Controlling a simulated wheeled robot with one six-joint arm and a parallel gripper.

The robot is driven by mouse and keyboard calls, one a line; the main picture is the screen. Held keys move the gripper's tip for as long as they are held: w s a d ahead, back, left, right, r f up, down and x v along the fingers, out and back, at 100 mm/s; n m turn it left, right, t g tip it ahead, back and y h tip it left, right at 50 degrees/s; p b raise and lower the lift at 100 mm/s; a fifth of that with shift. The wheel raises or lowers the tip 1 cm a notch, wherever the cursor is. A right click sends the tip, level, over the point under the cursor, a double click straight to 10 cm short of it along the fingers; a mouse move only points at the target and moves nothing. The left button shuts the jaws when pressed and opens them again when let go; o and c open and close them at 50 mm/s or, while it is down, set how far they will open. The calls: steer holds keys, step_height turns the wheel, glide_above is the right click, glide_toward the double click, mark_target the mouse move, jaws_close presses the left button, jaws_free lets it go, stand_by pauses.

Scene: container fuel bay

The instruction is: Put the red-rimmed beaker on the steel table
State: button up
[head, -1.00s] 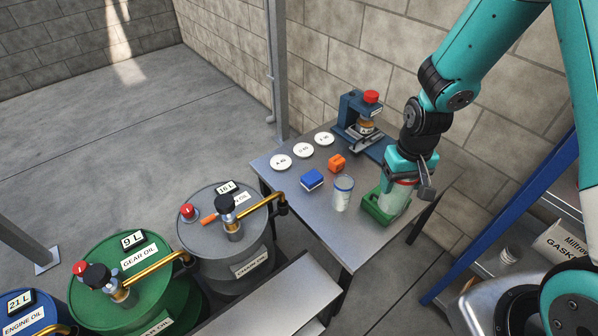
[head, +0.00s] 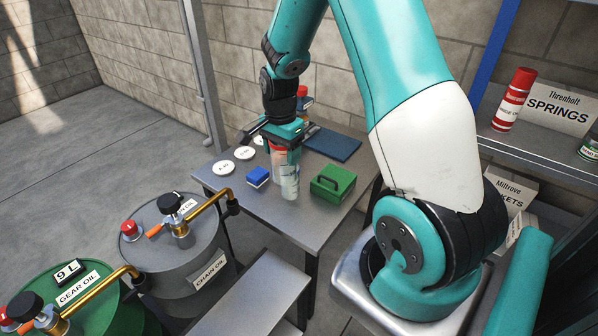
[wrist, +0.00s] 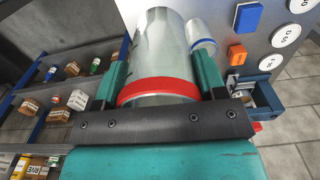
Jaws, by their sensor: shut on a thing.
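The red-rimmed beaker (wrist: 160,60) is clear glass and fills the middle of the wrist view, its red rim nearest me. My gripper (wrist: 157,85) is shut around it just below the rim. In the head view my gripper (head: 281,145) is over the steel table (head: 290,230), and the held beaker (head: 277,156) is partly hidden by the fingers and a blue-rimmed beaker (head: 289,185). That second beaker stands on the table close in front; I cannot tell whether the two touch. Whether the held beaker's base touches the table is hidden.
A green box (head: 333,183) stands right of the beakers. A blue block (head: 257,177) and white discs (head: 223,167) lie left. An orange block (wrist: 237,55) shows in the wrist view. The table's front is clear. Drums (head: 180,245) stand front left.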

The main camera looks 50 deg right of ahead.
steer(key=d+f+m+b, duration=0.2)
steer(key=d+m+b, duration=0.2)
steer(key=d+m, duration=0.4)
steer(key=shift+m, duration=0.3)
steer(key=f, duration=1.3)
steer(key=a+f, duration=0.1)
steer(key=f, duration=0.5)
steer(key=shift+s+f+p, duration=0.25)
steer(key=shift+s+p, duration=0.05)
steer(key=shift+s, duration=0.05)
